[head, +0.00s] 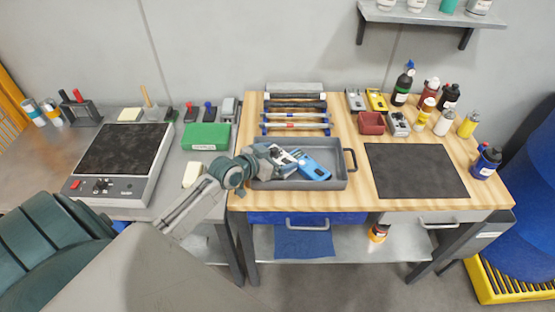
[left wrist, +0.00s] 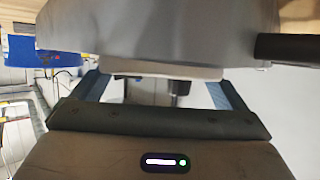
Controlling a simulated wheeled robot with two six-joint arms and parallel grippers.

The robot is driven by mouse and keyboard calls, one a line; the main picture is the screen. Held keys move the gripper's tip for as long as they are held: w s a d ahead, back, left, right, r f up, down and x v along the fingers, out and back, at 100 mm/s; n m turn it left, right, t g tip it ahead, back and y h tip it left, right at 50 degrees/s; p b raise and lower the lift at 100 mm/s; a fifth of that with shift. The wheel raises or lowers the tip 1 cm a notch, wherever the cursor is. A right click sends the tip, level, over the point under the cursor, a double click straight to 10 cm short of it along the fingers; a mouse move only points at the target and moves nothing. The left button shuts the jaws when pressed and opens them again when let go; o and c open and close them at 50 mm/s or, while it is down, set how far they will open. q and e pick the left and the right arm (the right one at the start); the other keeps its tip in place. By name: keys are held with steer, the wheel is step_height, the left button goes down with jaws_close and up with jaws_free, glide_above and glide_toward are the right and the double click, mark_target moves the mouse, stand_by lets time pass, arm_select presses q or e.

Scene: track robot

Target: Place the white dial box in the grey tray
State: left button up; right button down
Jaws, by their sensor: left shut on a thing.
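The grey tray (head: 330,181) lies on the wooden bench top, with a dark handle at its right end. The white dial box (head: 284,157) is over the left part of the tray, partly hidden by my gripper. My left gripper (head: 273,160) reaches in from the left and is shut on the white dial box. I cannot tell whether the box touches the tray floor. My right gripper is not in view.
A rack (head: 295,115) stands behind the tray. A dark mat (head: 415,171) lies to the right, with several bottles behind it.

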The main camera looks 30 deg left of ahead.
arm_select(q)
steer(key=shift+f, duration=1)
steer(key=shift+f, duration=0.15)
steer(key=o, duration=0.8)
steer(key=shift+c, duration=0.2)
steer(key=v, duration=1.2)
steer(key=shift+p, duration=0.45)
